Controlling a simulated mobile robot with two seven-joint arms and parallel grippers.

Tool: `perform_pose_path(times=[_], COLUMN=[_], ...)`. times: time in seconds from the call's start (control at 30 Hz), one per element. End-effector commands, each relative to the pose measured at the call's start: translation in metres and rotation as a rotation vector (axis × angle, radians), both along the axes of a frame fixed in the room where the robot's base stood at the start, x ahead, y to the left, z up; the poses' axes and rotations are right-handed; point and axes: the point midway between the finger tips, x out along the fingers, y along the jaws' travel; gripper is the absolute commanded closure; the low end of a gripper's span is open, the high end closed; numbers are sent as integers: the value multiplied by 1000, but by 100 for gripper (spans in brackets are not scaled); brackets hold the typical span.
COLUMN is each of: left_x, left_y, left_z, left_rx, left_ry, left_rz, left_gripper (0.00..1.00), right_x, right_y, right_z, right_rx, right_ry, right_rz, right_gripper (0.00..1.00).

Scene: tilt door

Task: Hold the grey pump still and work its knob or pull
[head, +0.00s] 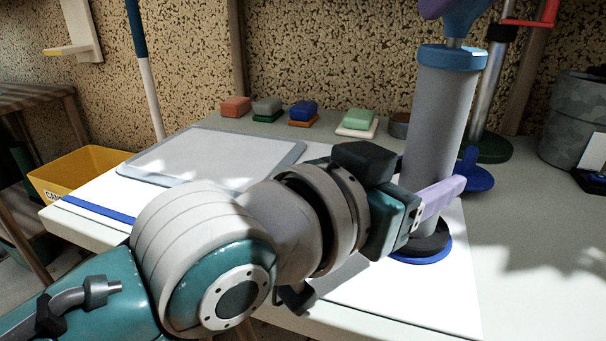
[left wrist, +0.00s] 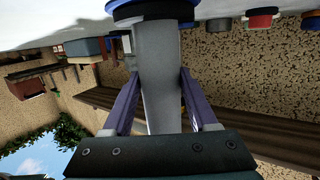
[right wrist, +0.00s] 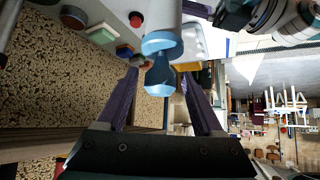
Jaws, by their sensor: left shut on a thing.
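The grey pump (head: 437,125) stands upright on the white board at the right of the head view, with a blue collar and a dark, blue-rimmed base. My left gripper (head: 443,196) is shut on its lower body; the left wrist view shows the grey body (left wrist: 158,75) between both purple fingers. The blue knob (head: 464,20) sits on a short metal rod above the collar, cut off by the top edge. My right gripper (right wrist: 161,72) is open around the knob (right wrist: 161,80), one finger on each side, with visible gaps. Only a bit of it shows in the head view.
A grey-rimmed tray (head: 215,155) lies left of the pump, with several coloured blocks behind it. A metal post with a red arm (head: 528,22) stands close behind the pump. A grey bin (head: 575,120) is at the far right. A yellow bin (head: 85,172) is left.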

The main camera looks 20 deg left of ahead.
Motion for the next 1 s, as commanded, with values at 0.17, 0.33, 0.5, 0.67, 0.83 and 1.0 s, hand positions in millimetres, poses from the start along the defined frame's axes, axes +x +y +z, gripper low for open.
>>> perform_pose_path(times=[0.17,0.33,0.5,0.67,0.83,1.0], left_x=[0,0,0,0,0,0], left_y=[0,0,0,0,0,0], left_z=[0,0,0,0,0,0], left_rx=[0,0,0,0,0,0], left_ry=[1,1,1,1,1,1], left_rz=[0,0,0,0,0,0], left_gripper=[95,95,95,95,95,95], right_x=[0,0,0,1,0,0], right_y=[0,1,1,1,1,1], right_z=[2,3,4,14,29,44], right_rx=[3,4,5,7,7,7], right_ry=[-3,-4,-5,-6,-7,-6], right_rz=[1,1,1,1,0,1], right_gripper=[22,22,22,22,22,22])
